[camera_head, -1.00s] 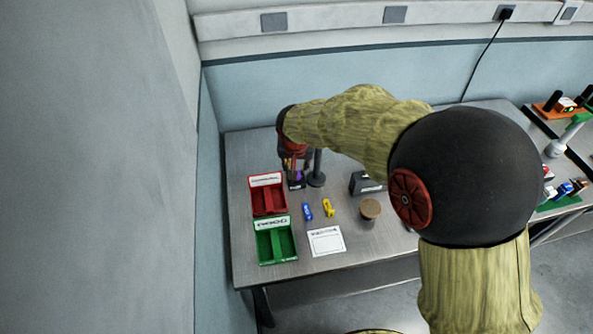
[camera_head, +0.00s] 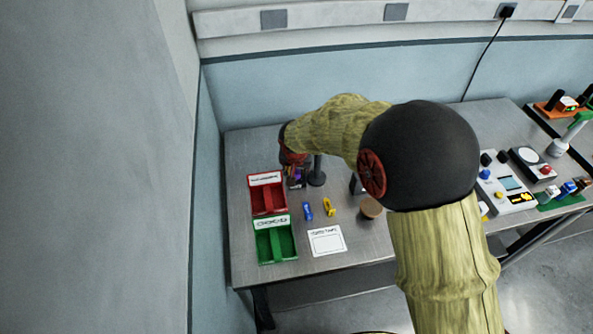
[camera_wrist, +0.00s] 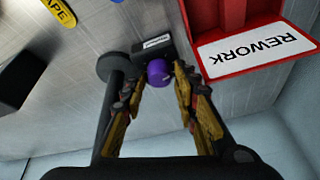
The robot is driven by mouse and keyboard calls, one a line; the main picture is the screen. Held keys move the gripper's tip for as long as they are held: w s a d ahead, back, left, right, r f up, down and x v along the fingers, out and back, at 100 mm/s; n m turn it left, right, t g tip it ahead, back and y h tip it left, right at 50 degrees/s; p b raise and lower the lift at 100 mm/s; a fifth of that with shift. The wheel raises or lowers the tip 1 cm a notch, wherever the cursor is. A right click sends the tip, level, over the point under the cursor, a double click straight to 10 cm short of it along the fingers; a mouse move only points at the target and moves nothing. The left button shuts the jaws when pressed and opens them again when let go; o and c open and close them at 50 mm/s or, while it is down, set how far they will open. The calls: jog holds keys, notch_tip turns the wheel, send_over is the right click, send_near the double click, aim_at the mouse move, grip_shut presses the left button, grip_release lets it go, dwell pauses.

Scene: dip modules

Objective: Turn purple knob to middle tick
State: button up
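The purple knob (camera_wrist: 158,73) is on a small black module (camera_wrist: 155,47) with a white label, seen in the wrist view. In the head view the purple part (camera_head: 298,173) shows only partly below my gripper (camera_head: 296,163). In the wrist view my gripper (camera_wrist: 160,77) is open, with a finger on each side of the knob. Small gaps seem to show between the fingertips and the knob. The fingers' height against the knob is hard to judge. The tick marks and the knob's pointer cannot be made out.
A black post on a round base (camera_wrist: 114,63) stands close beside the module. A red bin (camera_head: 268,201) labelled REWORK and a green bin (camera_head: 289,245) stand near it. Blue (camera_head: 308,211) and yellow (camera_head: 329,207) pieces, a brown-topped round object (camera_head: 371,207) and a white card (camera_head: 327,241) lie nearby.

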jog(key=shift+c, duration=0.6)
grip_shut()
jog(key=shift+f+m+b, duration=0.1)
jog(key=shift+m+b, duration=0.2)
jog(key=shift+b, duration=0.4)
